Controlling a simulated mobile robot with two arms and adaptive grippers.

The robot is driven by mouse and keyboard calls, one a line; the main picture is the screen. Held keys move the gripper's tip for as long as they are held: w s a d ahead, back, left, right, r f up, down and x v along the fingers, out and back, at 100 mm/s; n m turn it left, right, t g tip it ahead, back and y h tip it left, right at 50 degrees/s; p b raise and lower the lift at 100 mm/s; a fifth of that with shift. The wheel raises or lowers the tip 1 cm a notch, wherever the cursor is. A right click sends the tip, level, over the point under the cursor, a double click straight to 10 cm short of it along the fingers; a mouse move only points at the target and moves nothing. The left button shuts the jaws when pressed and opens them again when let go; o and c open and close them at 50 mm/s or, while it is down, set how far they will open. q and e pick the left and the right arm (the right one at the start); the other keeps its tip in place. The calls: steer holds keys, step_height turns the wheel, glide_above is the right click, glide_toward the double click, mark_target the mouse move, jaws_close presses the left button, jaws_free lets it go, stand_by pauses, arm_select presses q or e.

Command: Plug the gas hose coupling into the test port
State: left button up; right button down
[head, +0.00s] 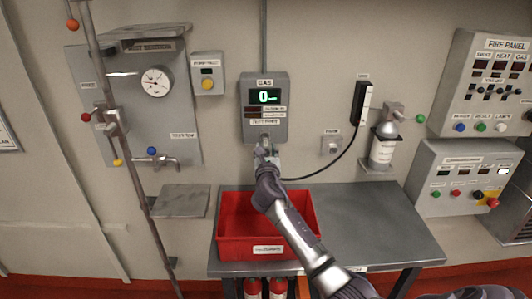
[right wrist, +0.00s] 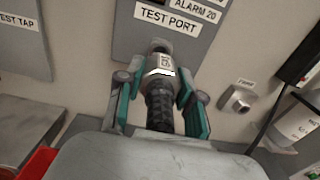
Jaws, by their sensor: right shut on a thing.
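The grey gas detector (head: 265,108) hangs on the wall with a green "0" display. Its test port (right wrist: 160,46) is at the lower edge, under the TEST PORT label. My right gripper (head: 264,150) is just below the detector. In the right wrist view its teal-padded fingers (right wrist: 163,95) are shut on the coupling (right wrist: 159,108), which has a black ribbed grip and a metal collar. The coupling's front end lines up with the port and appears to meet it; I cannot tell whether it is seated. The black hose (head: 338,158) runs right from the gripper. My left gripper is out of view.
A red bin (head: 232,245) sits on the grey bench (head: 375,225) below. A small wall socket (head: 331,145), a black holder (head: 362,102) and a white cylinder (head: 383,150) are to the right. A pipe and gauge panel (head: 180,105) stand left.

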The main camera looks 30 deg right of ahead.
steer(key=shift+r, duration=0.1)
stand_by(1.0)
steer(key=shift+p, duration=0.75)
steer(key=shift+b+x, duration=0.65)
steer(key=shift+x, duration=1.1)
steer(key=c, duration=0.7)
jaws_free()
steer(key=shift+o, duration=0.2)
steer(key=shift+s, duration=0.1)
steer(key=shift+s+a, duration=0.15)
steer(key=v, duration=1.1)
steer(key=shift+s+a, duration=0.2)
steer(key=shift+s, duration=0.05)
